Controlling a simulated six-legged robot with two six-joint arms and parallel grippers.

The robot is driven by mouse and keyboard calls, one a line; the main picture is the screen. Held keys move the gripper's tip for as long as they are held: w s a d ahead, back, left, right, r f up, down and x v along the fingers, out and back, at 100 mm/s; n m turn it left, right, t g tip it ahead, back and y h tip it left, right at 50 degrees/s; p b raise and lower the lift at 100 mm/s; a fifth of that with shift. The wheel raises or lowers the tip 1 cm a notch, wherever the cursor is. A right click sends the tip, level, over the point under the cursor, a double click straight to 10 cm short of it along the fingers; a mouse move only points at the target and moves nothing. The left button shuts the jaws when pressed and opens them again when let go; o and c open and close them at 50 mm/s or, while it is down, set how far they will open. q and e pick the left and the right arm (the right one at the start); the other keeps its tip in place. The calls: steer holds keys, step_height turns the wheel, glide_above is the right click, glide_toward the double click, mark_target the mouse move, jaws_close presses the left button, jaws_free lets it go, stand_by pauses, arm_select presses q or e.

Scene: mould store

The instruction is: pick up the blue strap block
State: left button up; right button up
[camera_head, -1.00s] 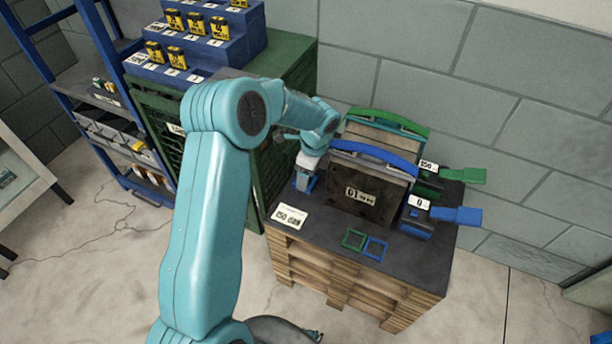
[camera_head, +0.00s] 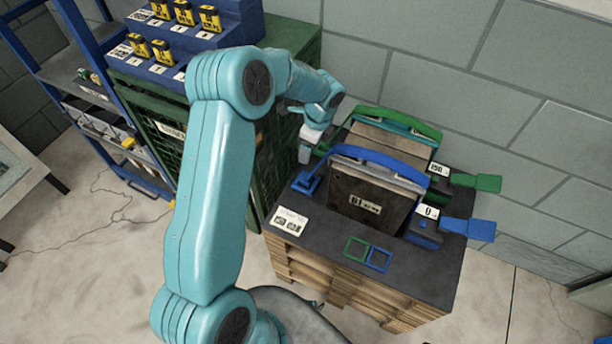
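A blue strap (camera_head: 375,158) arches over a dark mould (camera_head: 368,203) labelled 01 on a wooden-sided stand (camera_head: 350,282). At its left end a small blue block (camera_head: 307,183) sits on the dark top. At its right end is a blue block (camera_head: 424,232) with a lever (camera_head: 468,229) and a tag reading 0. I cannot tell which of these is the strap block. My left gripper (camera_head: 304,154) points down just above and behind the left blue block, apart from it. Its fingers are too small to tell open from shut. My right gripper is out of view.
A green strap (camera_head: 400,121) and green lever (camera_head: 474,182) lie behind.

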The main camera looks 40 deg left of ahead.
arm_select(q)
glide_above(307, 177)
steer(key=d, duration=0.1)
step_height(307, 177, down, 8)
steer(key=shift+d, duration=0.1)
steer(key=f, duration=0.4)
steer(key=a+f, duration=0.1)
steer(key=f, duration=0.1)
steer(key=shift+s+f, duration=0.1)
steer(key=shift+f, duration=0.2)
steer(key=shift+r, duration=0.1)
steer(key=c, duration=1.1)
